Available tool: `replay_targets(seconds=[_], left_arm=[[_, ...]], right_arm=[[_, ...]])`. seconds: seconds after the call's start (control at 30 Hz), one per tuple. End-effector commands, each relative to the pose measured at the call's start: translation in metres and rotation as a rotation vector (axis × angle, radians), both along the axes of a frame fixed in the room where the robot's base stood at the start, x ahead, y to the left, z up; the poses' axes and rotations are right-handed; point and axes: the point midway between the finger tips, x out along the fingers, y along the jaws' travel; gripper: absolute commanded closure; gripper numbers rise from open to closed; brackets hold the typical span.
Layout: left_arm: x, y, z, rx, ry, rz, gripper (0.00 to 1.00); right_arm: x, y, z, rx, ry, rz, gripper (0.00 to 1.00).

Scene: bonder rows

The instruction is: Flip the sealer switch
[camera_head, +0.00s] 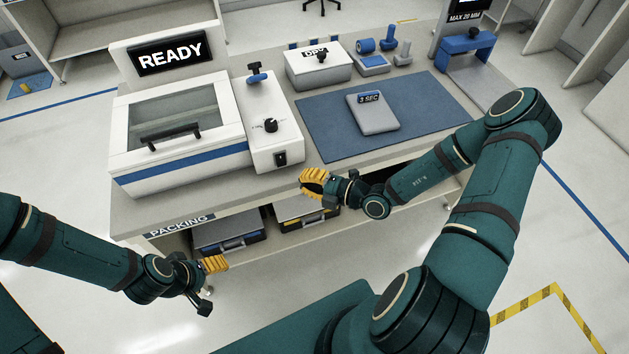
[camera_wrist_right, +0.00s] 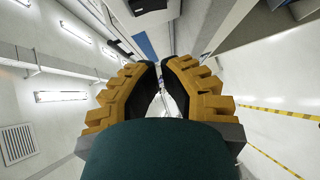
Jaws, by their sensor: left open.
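The sealer (camera_head: 180,165) is a white machine with a blue stripe, a windowed lid that is down, and a READY display (camera_head: 171,53). Its control box (camera_head: 268,95) carries a blue lever-like part on top, a black rotary knob (camera_head: 271,125) and a small black switch (camera_head: 281,158) near the front edge. The switch's position is too small to tell. My right gripper (camera_head: 315,181) is in front of the bench edge, right of and below the switch, apart from it. Its yellow fingertips nearly meet in the wrist view (camera_wrist_right: 160,64), with nothing seen between them. My left gripper (camera_head: 211,284) is open, low before the bench.
A blue mat (camera_head: 420,104) holds a grey pad marked 3 SEC (camera_head: 373,118). A white box (camera_head: 318,70) and blue items stand behind. Two drawer-like cases (camera_head: 230,240) sit under the bench. Open floor lies in front.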

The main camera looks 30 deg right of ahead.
Motion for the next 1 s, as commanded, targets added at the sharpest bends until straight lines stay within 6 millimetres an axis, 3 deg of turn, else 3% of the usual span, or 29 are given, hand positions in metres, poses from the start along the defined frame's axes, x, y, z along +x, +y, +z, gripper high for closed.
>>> replay_targets(seconds=[0.27, 0.5, 1.0], left_arm=[[0.000, 0.000, -0.002, 0.000, 0.000, 0.000, 0.30], [0.000, 0.000, -0.006, 0.001, 0.000, 0.000, 0.30], [0.000, 0.000, -0.006, 0.001, 0.000, 0.000, 0.30]], right_arm=[[0.041, 0.036, -0.009, 0.001, 0.000, 0.004, 1.00], [0.072, 0.031, -0.016, -0.001, -0.001, 0.000, 1.00], [0.080, 0.030, -0.018, -0.001, -0.001, 0.000, 1.00]])
